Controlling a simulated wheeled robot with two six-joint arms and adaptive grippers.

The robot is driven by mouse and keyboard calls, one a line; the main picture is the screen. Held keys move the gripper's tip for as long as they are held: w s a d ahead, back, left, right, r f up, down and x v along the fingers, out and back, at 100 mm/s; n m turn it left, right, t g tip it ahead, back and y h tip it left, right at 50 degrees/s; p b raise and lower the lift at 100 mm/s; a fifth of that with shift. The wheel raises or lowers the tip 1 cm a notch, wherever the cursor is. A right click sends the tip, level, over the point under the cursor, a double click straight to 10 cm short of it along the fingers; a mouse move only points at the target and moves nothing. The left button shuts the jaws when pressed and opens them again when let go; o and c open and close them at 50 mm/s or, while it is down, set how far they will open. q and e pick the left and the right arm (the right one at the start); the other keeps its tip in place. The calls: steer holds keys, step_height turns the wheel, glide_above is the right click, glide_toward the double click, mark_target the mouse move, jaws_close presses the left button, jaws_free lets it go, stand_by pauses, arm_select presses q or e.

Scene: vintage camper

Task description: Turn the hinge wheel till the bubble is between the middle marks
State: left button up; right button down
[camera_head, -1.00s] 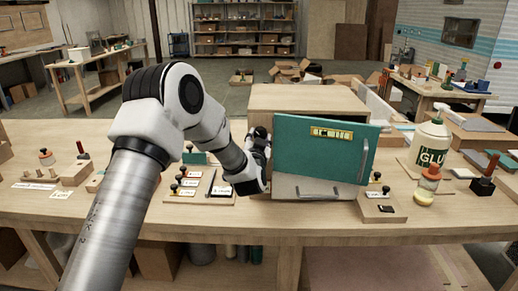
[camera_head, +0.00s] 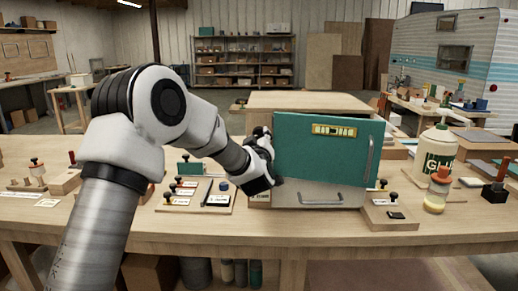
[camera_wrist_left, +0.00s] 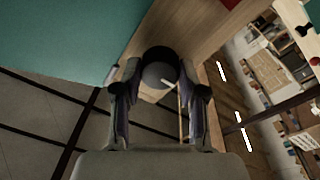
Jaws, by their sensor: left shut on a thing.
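A teal door (camera_head: 310,156) hangs on the front of a wooden cabinet (camera_head: 312,100), its top edge sloping down slightly to the right. A yellow spirit level (camera_head: 334,130) is fixed near its top edge; the bubble is too small to place against the marks. My left gripper (camera_head: 264,142) is at the cabinet's left front edge, beside the door. In the left wrist view, its fingers (camera_wrist_left: 160,98) are closed around the dark round hinge wheel (camera_wrist_left: 159,72). In the head view the wheel is hidden by the gripper. My right gripper is in neither view.
A grey handle (camera_head: 370,155) stands on the door's right side. A glue bottle (camera_head: 435,150) and an orange-capped jar (camera_head: 438,188) stand to the right. Small labelled boards with black knobs (camera_head: 187,188) lie left of the cabinet, near my arm.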

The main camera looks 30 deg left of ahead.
arm_select(q)
steer(key=shift+f+n+b, duration=0.1)
steer(key=shift+n+b, duration=0.65)
steer(key=shift+n, duration=0.35)
steer(key=shift+y, duration=0.3)
steer(key=o, duration=1.1)
steer(key=shift+o, duration=0.2)
steer(key=v, duration=1.2)
steer(key=shift+r, duration=0.25)
